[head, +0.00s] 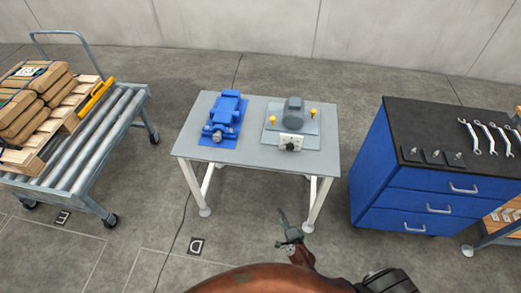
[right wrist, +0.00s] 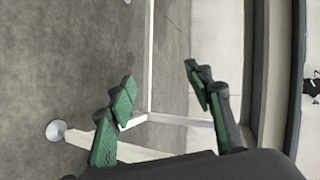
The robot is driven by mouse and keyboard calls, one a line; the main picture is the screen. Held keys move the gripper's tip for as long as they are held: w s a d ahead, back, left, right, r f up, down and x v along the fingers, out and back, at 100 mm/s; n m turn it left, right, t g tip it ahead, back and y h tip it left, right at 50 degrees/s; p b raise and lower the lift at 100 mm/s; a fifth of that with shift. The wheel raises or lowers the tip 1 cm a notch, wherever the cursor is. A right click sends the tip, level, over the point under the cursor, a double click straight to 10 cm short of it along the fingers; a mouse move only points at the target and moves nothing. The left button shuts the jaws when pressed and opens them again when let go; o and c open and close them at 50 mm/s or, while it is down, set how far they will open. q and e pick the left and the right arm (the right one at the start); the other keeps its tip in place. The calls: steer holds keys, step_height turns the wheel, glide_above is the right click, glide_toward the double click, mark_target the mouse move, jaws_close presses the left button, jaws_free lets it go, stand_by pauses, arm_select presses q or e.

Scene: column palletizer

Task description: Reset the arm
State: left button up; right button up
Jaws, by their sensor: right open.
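My right gripper (head: 284,222) is in front of the grey table (head: 257,158), below its front edge and near its front right leg. In the right wrist view its two green-padded fingers (right wrist: 160,85) stand apart with nothing between them. The brown arm (head: 303,256) comes up from the bottom of the head view. My left gripper does not show in the head view.
On the table are a blue machine part (head: 226,112) and a grey device with yellow knobs (head: 293,112). A blue tool cabinet (head: 440,190) with wrenches stands right. A roller cart (head: 88,150) with stacked sacks (head: 30,100) stands left. Floor between is clear.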

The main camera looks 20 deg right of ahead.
steer(key=s+f+n+g+y, duration=0.1)
steer(key=s+f+n+g, duration=0.3)
steer(key=s+f, duration=0.55)
steer(key=s+f+n+g, duration=0.2)
steer(key=s+f+n, duration=0.35)
steer(key=s, duration=0.65)
steer(key=s+f+n+g+y, duration=0.1)
steer(key=s+f+n+g, duration=0.25)
steer(key=s+f, duration=0.6)
steer(key=s+d+f+n+g, duration=0.1)
steer(key=s+n, duration=0.2)
steer(key=s, duration=0.6)
steer(key=s+d+f+n+g+h, duration=0.1)
steer(key=s+n+g, duration=0.1)
steer(key=s, duration=0.7)
steer(key=shift+n, duration=0.6)
steer(key=shift+d, duration=0.1)
steer(key=shift+c, duration=0.2)
